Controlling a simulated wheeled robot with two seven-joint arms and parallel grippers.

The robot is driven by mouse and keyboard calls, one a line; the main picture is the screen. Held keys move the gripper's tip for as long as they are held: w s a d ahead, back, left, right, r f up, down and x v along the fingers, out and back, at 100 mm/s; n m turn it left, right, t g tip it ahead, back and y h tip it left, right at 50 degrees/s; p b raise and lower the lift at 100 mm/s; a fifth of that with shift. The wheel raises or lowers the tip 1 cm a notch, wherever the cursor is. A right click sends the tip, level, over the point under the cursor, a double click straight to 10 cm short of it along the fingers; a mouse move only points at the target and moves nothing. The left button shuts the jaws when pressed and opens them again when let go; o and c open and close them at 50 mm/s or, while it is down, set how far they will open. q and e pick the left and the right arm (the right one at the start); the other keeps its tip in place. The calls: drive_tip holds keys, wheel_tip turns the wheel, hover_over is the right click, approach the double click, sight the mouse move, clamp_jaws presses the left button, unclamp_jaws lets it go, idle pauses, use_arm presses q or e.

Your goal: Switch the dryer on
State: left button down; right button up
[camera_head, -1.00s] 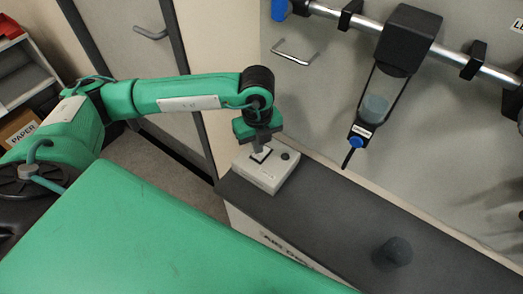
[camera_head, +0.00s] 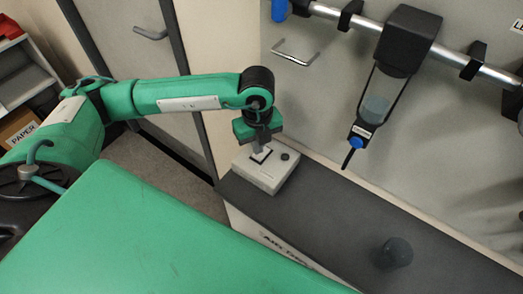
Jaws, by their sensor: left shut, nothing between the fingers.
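A pale box (camera_head: 266,178) with a black-framed switch (camera_head: 262,155) and a dark round knob (camera_head: 285,156) on top sits at the left end of a dark-topped cabinet. The cabinet's front carries a partly visible label that seems to read "AIR D...". My left gripper (camera_head: 259,149) points down with its fingers shut and empty at the switch. Whether the fingertips touch the switch or hover just above it, I cannot tell. The fingers partly cover the switch, so its position is hidden. My right gripper is not in view.
A dark cylinder (camera_head: 394,253) stands on the dark cabinet top (camera_head: 330,205). A metal air pipe (camera_head: 460,60) with a hanging black filter unit (camera_head: 377,100) runs along the wall behind. A shelf with a box labelled "PAPER" (camera_head: 20,130) is at the far left.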

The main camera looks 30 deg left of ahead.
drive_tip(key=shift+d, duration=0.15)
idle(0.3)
use_arm(q)
drive_tip(key=shift+f, duration=0.1)
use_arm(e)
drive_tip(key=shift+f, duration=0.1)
